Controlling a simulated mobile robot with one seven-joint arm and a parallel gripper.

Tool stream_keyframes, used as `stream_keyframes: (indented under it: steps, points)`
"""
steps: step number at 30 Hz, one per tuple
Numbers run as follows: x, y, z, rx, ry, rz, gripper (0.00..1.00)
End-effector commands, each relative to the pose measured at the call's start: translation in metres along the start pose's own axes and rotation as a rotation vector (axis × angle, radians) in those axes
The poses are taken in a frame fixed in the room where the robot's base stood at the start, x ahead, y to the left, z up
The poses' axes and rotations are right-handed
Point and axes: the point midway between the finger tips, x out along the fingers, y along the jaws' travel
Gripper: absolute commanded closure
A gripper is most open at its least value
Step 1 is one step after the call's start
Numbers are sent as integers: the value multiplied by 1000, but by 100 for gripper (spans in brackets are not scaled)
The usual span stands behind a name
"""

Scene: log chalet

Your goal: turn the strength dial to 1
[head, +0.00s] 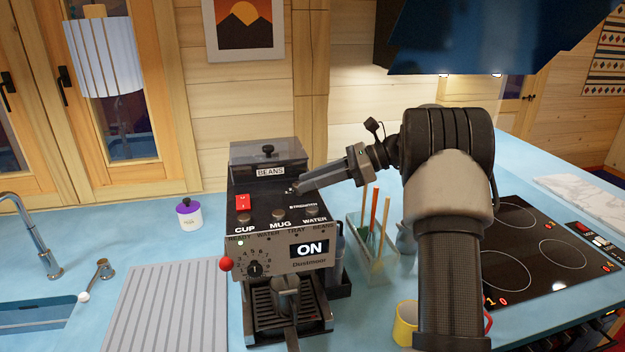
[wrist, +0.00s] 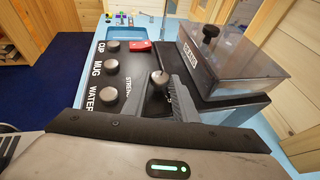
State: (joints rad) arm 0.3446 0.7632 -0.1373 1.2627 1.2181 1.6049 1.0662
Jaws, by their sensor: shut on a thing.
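The coffee machine (head: 300,262) stands on the blue counter, its front panel reading ON. The strength dial (wrist: 159,79) is a small dark knob on the machine's top, beside the STRENGTH lettering, which is partly covered in the wrist view. My gripper (head: 297,188) reaches in from the right and is shut on this dial. A grey finger (wrist: 184,97) shows beside the knob in the wrist view. The dial's setting cannot be read, as my gripper hides its marks.
The CUP, MUG and WATER buttons (head: 279,214) and a red switch (head: 243,202) lie close to my gripper. The bean hopper (head: 268,160) rises behind it. A clear holder (head: 372,262) with sticks and a yellow mug (head: 405,324) stand to the right.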

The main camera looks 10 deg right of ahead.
Motion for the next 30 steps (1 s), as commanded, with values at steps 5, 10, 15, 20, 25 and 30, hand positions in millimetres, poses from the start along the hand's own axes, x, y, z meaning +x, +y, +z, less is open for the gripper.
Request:
stream_keyframes:
  steps: [5, 10, 15, 20, 25, 30]
  points:
    - [1, 0, 4, -5, -6, -1, 71]
    - [1, 0, 3, -3, -4, 0, 56]
    - [0, 0, 2, -2, -2, -1, 56]
    - [-7, 0, 1, -1, -2, -2, 56]
    - [-37, -1, 0, -2, -1, -5, 56]
    - [-80, -1, 0, -3, -1, -6, 56]
